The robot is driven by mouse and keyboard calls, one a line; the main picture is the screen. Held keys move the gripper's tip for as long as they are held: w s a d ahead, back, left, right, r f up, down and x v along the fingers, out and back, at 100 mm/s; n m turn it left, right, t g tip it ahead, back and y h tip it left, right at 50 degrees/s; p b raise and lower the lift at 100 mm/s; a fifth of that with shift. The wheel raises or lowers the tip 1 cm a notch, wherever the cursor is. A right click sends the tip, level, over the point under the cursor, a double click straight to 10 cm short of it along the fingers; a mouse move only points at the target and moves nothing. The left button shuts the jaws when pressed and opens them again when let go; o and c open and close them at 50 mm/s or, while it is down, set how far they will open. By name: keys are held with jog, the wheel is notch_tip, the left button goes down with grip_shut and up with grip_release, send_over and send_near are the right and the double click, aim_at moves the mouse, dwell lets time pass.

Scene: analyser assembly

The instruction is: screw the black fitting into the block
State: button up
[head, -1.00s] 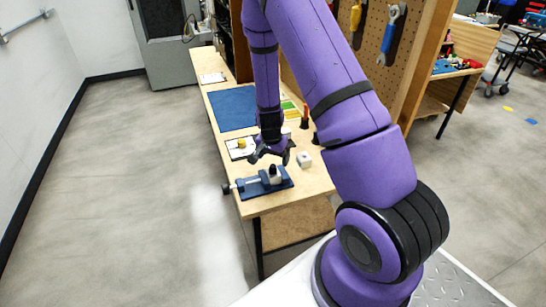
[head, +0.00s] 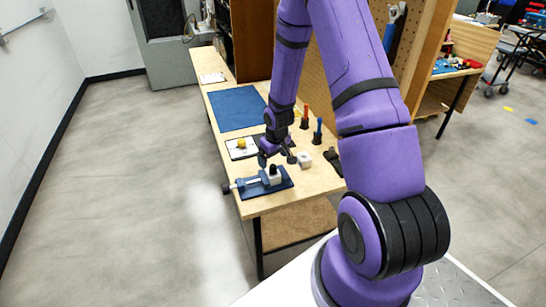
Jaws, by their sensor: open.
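A blue vise (head: 251,188) sits at the near end of the wooden bench. A small light block (head: 275,180) stands in its jaws. A small dark piece, seemingly the black fitting (head: 272,169), shows on top of the block; how deep it sits I cannot tell. My gripper (head: 276,162) is open, pointing down, just above and behind the vise. It looks empty, with its fingers apart on either side above the dark piece; whether they touch it is too small to tell.
A pale cube-like part (head: 304,159) lies right of my gripper. A tray (head: 235,153) with a yellow piece (head: 241,143) is behind left. Red-handled (head: 305,111) and blue-handled (head: 318,126) tools stand at the right, near a black object (head: 333,156). The blue mat (head: 236,108) is clear.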

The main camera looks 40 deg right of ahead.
aim_at(273, 166)
jog(key=shift+n, duration=0.5)
jog(key=shift+c, duration=0.5)
jog(key=c, duration=0.3)
jog(key=shift+a+r, duration=0.2)
jog(key=shift+r, duration=0.2)
jog(key=shift+c, duration=0.8)
notch_tip(273, 166, up, 5)
jog(key=n+g, duration=0.2)
notch_tip(273, 166, down, 11)
jog(key=shift+d+r, duration=0.1)
jog(key=shift+d, duration=0.05)
